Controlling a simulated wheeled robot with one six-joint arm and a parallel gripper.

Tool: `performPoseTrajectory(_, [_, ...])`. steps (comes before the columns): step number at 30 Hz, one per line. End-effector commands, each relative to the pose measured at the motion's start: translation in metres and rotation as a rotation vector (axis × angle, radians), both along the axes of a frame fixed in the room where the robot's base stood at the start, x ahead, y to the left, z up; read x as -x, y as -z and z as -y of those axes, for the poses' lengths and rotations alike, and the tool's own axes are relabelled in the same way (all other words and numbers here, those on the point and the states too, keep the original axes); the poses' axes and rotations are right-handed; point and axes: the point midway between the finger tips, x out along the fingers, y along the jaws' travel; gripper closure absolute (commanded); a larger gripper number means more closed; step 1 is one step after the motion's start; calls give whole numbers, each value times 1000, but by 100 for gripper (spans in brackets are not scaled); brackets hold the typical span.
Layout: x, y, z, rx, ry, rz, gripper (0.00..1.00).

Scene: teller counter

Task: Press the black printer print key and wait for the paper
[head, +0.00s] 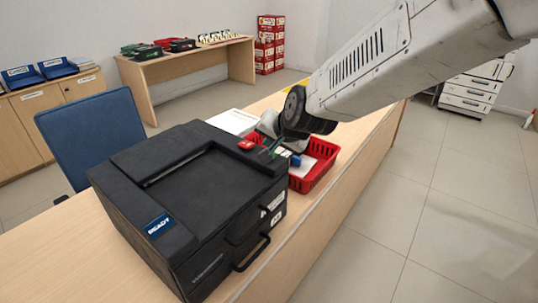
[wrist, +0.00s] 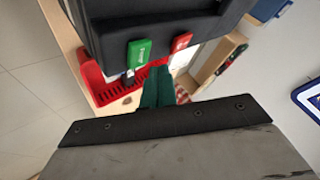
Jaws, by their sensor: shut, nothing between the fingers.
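The black printer (head: 190,185) stands on the wooden counter, with a blue display (head: 158,224) that reads READY. A red key (head: 246,145) sits at the far right end of its top. The wrist view shows the printer's edge (wrist: 165,22) with a green key (wrist: 138,52) and the red key (wrist: 180,42) side by side. My gripper (head: 272,146) is shut and empty, its dark green fingers over the key end of the printer. In the wrist view the fingertips (wrist: 158,74) point between the two keys; contact cannot be told. No paper shows in the tray.
A red basket (head: 318,168) with white and blue items stands just right of the printer, close under my arm. White paper (head: 232,121) lies behind the printer. A blue chair (head: 92,137) is on the left. Open floor lies to the right.

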Motion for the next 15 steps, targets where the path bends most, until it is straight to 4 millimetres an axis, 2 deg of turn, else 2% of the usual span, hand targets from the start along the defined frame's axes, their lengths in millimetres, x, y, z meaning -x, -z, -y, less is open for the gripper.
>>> performPoseTrajectory(9, [-1, -32, 1, 2, 2, 4, 100])
performPoseTrajectory(15, [0, -42, 1, 3, 3, 3, 100])
